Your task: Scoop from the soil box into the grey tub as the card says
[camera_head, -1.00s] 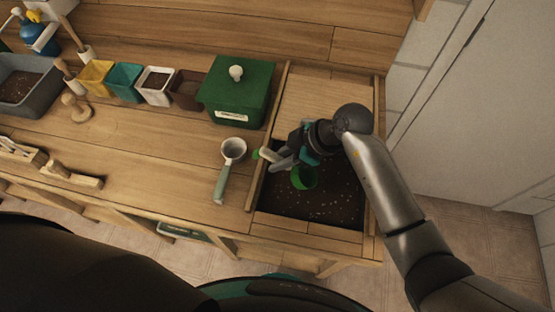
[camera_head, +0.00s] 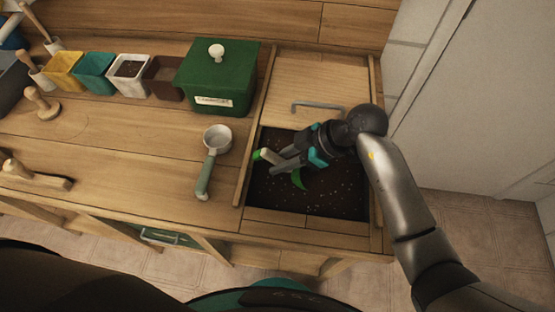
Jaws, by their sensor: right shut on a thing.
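The soil box (camera_head: 330,190) is set into the right end of the bench, with dark speckled soil in its open front part. My right gripper (camera_head: 275,162) is over the soil, shut on the handle of a green scoop (camera_head: 299,180). The scoop's bowl is tilted and low at the soil; its contents are hidden. The handle end sticks out left of the fingers. The grey tub (camera_head: 10,82) is cut off at the left edge. I see no readable card. My left gripper is not in view.
A second scoop, pale with a grey-green handle (camera_head: 206,176), lies left of the soil box. A green lidded box (camera_head: 217,80) stands behind it. Several small pots, including a yellow one (camera_head: 63,70), line the back left. Wooden tools lie at left.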

